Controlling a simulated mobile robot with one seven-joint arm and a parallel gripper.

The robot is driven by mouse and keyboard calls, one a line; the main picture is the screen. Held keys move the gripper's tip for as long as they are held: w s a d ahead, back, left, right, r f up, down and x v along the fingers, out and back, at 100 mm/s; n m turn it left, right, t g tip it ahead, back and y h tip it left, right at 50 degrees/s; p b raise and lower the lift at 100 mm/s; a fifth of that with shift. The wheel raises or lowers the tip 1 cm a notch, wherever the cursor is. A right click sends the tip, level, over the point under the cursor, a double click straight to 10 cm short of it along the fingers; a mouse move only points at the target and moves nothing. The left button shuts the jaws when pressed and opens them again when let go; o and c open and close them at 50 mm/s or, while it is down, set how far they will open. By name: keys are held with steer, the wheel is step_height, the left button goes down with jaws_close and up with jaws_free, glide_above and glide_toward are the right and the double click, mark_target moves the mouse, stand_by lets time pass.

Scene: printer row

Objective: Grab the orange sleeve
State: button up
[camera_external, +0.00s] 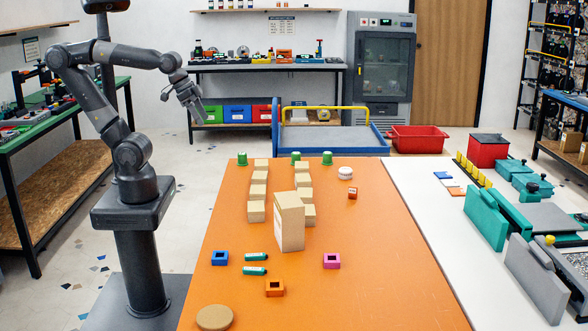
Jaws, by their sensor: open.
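The orange sleeve (274,288) is a small square block with a dark opening, lying near the front of the orange table (400,290). A blue sleeve (220,258) lies behind it to the left, and a pink sleeve (332,261) lies behind it to the right. My gripper (186,102) is open and empty. It is raised at the upper left, off the far left side of the table and well away from the orange sleeve.
Two teal pieces (255,257) lie just behind the orange sleeve. A tall beige box (290,225) stands farther back, in front of two rows of small beige boxes (256,212). A round cork disc (214,317) lies at the front left. The table's right front is clear.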

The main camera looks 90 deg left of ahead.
steer(key=w+d+r+g+h, duration=0.1)
steer(key=w+d+r, duration=0.2)
steer(key=w+d, duration=0.7)
steer(key=w+d+f+g, duration=0.2)
steer(key=w+d+f, duration=0.1)
steer(key=w+d, duration=0.85)
steer(key=y, duration=0.1)
glide_above(274, 280)
steer(key=s+d, duration=0.2)
steer(key=s+x, duration=0.2)
steer(key=x, duration=0.8)
steer(key=s+f+x, duration=0.1)
steer(key=s+x, duration=0.1)
steer(key=x, duration=0.7)
steer(key=shift+g, duration=0.3)
steer(key=f, duration=0.3)
steer(key=w+f, duration=0.1)
steer(key=f, duration=0.3)
steer(key=w+f, duration=0.1)
steer(key=f, duration=0.2)
steer(key=shift+a+f, duration=0.15)
steer(key=shift+a, duration=0.05)
steer(key=c, duration=1)
steer(key=shift+c, duration=0.2)
